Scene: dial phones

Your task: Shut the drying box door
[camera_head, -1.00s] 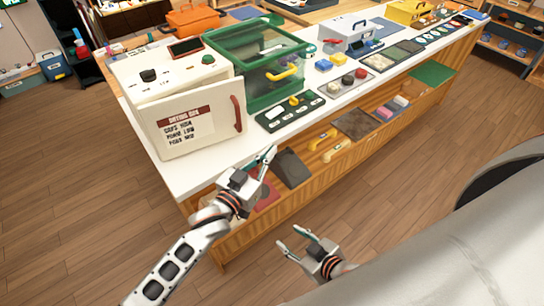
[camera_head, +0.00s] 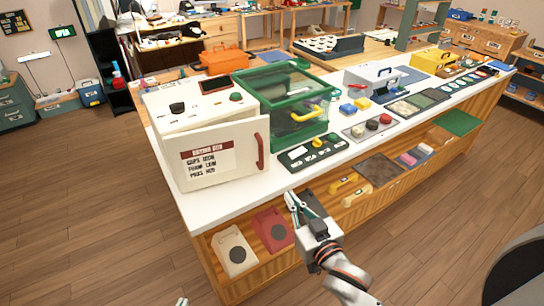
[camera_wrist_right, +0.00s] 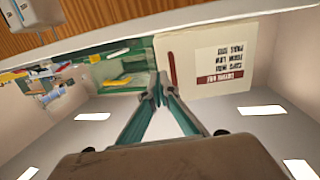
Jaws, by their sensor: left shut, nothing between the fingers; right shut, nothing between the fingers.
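The drying box (camera_head: 210,108) is a cream box at the counter's near left end. Its door (camera_head: 228,168), with a printed label and a red handle (camera_head: 260,151), stands ajar, its handle side out from the box front. The door also shows, upside down, in the right wrist view (camera_wrist_right: 235,65). My right gripper (camera_head: 290,196) is shut and empty, in front of the counter's near edge, below and right of the door and apart from it. Of my left gripper (camera_head: 182,301) only a tip shows at the bottom edge; it is shut, the rest out of frame.
A green clear-sided case (camera_head: 288,105) with a yellow handle stands right of the box, behind a dark green panel (camera_head: 313,152). The white counter (camera_head: 222,208) has a bare strip before the door. Phones lie on the shelf below. The floor at left is free.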

